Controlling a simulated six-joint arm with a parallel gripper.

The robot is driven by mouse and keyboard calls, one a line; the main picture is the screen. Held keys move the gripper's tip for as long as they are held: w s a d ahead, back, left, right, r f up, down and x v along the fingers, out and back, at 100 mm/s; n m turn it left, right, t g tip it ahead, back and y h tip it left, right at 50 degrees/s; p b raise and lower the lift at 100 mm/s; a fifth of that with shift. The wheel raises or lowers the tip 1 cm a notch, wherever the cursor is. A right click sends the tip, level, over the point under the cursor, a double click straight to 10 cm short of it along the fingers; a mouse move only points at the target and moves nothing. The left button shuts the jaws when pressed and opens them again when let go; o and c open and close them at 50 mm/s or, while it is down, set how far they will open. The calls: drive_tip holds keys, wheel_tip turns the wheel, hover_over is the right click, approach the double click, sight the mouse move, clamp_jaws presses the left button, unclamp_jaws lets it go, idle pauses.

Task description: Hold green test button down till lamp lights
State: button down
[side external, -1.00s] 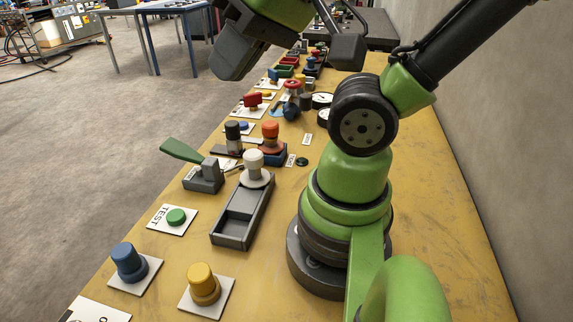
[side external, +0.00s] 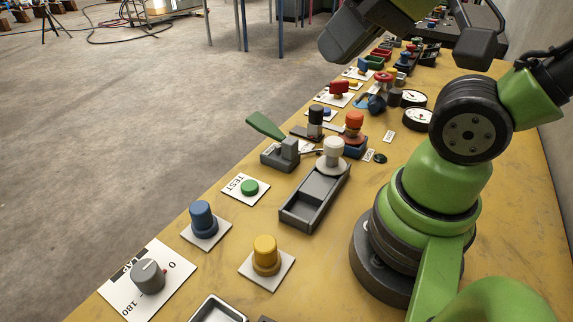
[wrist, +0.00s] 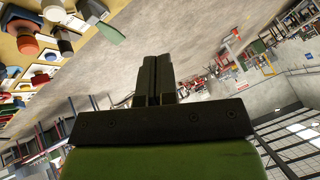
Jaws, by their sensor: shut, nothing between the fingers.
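The green test button (side external: 249,187) is a low round cap on a white plate marked TEST. The plate lies near the left edge of the yellow bench, and nothing touches the button. I cannot pick the button out in the wrist view. My gripper (wrist: 156,62) shows in the wrist view with its two dark fingers together and nothing between them. No lit lamp is clear. A small dark green disc (side external: 380,158) may be a lamp, but I cannot tell.
A blue knob (side external: 202,219), a yellow knob (side external: 265,255) and a grey dial (side external: 148,276) stand nearer on the bench. A lever with a green handle (side external: 266,127) and a grey tray (side external: 316,198) flank the button. More fixtures crowd the far bench.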

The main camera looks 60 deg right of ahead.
drive_tip(key=w+n+g, duration=0.2)
drive_tip(key=w+n, duration=0.3)
drive_tip(key=n+g+h, duration=0.2)
drive_tip(key=n+g, duration=0.3)
drive_tip(key=n, duration=1.2)
hover_over(248, 185)
wheel_tip(248, 185, down, 15)
drive_tip(key=shift+f, duration=0.2)
wheel_tip(248, 185, down, 14)
